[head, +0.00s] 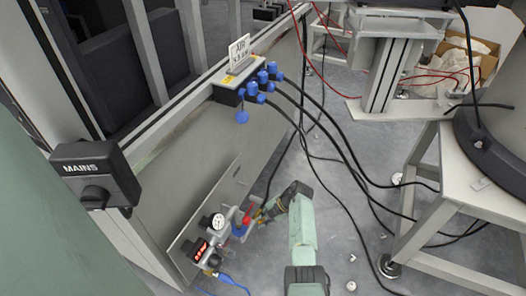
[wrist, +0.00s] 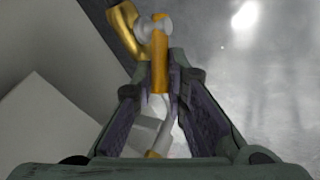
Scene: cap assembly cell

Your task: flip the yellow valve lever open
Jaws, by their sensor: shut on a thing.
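The yellow valve lever (wrist: 160,75) stands between the two fingers in the wrist view, joined at its top to a pale round pivot. My gripper (wrist: 158,97) is shut on the lever, with one finger on each side of it. A gold-coloured curved fitting (wrist: 124,28) is just above and left of the lever. In the head view my gripper (head: 262,214) is at the right end of the air unit on the low panel. There the lever is small and partly hidden by my gripper.
A round gauge (head: 218,221), a red-lit display (head: 199,250) and a blue part (head: 239,229) sit left of my gripper. Black cables (head: 330,135) run over the floor from the blue-capped manifold (head: 257,85). A table frame (head: 415,200) stands at right.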

